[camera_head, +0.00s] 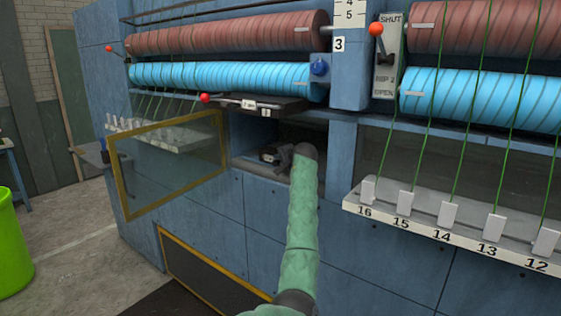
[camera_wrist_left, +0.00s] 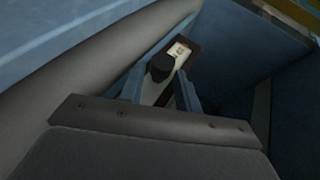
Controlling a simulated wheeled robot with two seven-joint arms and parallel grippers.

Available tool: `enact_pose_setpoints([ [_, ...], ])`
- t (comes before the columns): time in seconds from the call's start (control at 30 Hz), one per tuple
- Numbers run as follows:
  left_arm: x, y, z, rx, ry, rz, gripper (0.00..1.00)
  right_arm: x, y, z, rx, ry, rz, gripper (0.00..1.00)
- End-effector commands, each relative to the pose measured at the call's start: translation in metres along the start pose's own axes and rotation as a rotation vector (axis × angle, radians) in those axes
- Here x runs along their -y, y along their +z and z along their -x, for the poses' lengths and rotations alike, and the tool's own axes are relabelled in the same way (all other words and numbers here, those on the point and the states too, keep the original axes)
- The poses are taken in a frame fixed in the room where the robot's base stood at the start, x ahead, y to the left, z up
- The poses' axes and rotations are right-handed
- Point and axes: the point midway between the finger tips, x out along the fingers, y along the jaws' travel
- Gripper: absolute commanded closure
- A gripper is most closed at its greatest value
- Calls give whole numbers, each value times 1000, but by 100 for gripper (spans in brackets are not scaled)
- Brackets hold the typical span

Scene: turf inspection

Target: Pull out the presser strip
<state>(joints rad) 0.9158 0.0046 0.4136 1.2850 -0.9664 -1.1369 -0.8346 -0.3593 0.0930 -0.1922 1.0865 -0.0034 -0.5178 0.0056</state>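My left arm's green sleeve reaches up into an open bay (camera_head: 240,161) in the blue machine. In the head view my left gripper (camera_head: 283,154) is inside this bay, small and dark. In the left wrist view my left gripper (camera_wrist_left: 160,90) has two blue-grey fingers standing apart. A black round knob (camera_wrist_left: 160,67) shows between them; I cannot tell whether the fingers touch it. A pale label (camera_wrist_left: 180,53) in a dark frame lies just behind the knob. I cannot pick out the presser strip for certain; shadow hides much of the bay. My right gripper is not in view.
A yellow-framed clear door (camera_head: 170,166) stands open left of the bay. A dark ledge with a label (camera_head: 260,104) and a red-knobbed lever (camera_head: 205,98) sit above it. Red and blue rollers (camera_head: 215,76) run higher up. A white numbered rail (camera_head: 455,230) juts out at right.

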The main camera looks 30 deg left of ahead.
Motion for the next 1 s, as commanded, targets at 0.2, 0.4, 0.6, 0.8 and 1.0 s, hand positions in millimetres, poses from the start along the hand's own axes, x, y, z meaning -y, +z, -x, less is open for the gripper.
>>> enact_pose_setpoints([
  [0.2, 2, -1, 1, -2, -3, 2, 95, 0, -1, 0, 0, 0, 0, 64],
  [0.4, 3, 1, 2, -2, -3, 2, 95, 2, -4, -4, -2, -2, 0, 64],
  [0.6, 2, 6, 4, -2, -2, 2, 100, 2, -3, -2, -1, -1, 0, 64],
  [0.8, 2, 10, 5, -2, -2, 2, 100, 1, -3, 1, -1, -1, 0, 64],
  [1.0, 2, 15, 7, -1, -2, 1, 100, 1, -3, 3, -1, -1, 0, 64],
])
